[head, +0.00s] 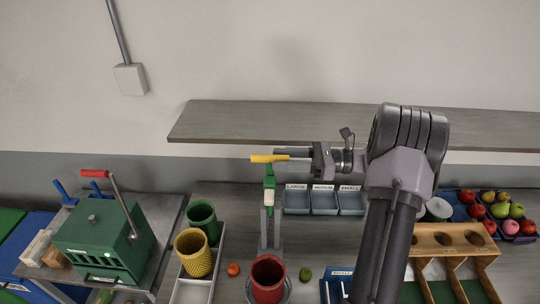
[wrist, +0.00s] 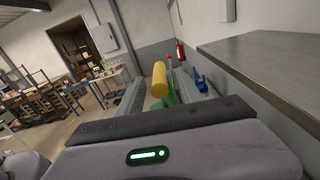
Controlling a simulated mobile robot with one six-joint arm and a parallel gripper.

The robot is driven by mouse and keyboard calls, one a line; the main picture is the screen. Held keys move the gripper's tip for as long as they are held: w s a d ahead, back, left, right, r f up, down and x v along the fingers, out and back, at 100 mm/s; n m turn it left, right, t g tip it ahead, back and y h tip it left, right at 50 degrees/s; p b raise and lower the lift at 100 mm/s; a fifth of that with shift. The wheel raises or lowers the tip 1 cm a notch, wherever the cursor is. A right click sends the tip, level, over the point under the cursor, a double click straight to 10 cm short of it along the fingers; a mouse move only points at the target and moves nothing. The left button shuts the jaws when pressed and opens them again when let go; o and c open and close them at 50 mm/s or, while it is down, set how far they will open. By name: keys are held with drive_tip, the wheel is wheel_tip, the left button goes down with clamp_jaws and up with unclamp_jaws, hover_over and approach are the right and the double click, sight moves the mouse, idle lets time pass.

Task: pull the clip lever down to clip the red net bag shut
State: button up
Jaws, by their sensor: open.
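The clip lever has a yellow handle (head: 266,158) that points left, on top of the green clipper head (head: 269,183) and its grey post. The yellow handle also shows in the wrist view (wrist: 159,80), just beyond my wrist housing. The red net bag (head: 268,274) stands upright below, at the foot of the post, and looks open at the top. My gripper (head: 293,155) is open at the right part of the handle, level with it. I cannot tell whether its fingers touch the handle.
A grey shelf (head: 230,122) runs along the wall above and behind my gripper. Green (head: 202,218) and yellow (head: 194,254) net bags stand left in a tray. Labelled bins (head: 323,202) are behind the post. A wooden rack (head: 452,238) and fruit crate are right.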

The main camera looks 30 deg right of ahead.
sight(274, 159)
drive_tip(key=x, duration=0.3)
drive_tip(key=shift+w+a, duration=0.2)
drive_tip(key=shift+a, duration=0.1)
drive_tip(key=shift+s+d, duration=0.1)
drive_tip(key=shift+d, duration=0.05)
clamp_jaws()
idle(1.0)
